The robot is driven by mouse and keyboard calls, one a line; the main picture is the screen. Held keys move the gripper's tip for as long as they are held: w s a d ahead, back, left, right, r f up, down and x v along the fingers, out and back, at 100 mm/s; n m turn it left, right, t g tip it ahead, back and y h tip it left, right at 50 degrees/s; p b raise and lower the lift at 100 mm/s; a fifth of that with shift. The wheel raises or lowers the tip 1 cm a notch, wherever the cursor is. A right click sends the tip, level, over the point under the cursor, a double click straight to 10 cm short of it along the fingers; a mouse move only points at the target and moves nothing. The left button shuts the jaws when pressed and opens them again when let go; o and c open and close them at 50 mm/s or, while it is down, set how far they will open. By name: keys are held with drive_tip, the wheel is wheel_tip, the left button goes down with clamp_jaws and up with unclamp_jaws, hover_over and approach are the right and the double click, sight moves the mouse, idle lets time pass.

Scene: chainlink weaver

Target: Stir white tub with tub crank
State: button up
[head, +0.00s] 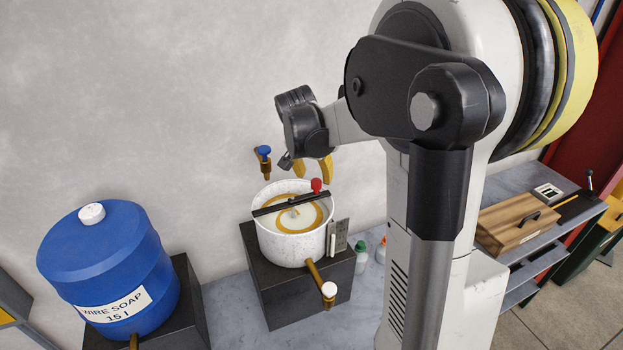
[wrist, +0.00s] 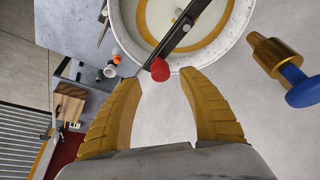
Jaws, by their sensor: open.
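The white speckled tub (head: 284,246) stands on a dark block, with pale liquid and a yellow ring inside. A dark bar, the tub crank (head: 276,205), lies across its top and ends in a red knob (head: 316,185). In the wrist view the red knob (wrist: 160,70) sits near the tub's rim (wrist: 192,62), just beyond and between my fingertips. My gripper (wrist: 165,78) is open with two yellow fingers and nothing between them. In the head view my gripper (head: 314,168) is above the tub's back right edge, partly hidden by its wrist.
A brass tap with a blue handle (head: 264,154) sticks out of the wall behind the tub. A brass outlet with a white knob (head: 329,290) projects at the tub's front. A blue soap drum (head: 105,265) stands at left. Small bottles (head: 361,254) stand right of the block.

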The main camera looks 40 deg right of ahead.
sight(316, 181)
drive_tip(key=shift+x, duration=2.4)
clamp_jaws()
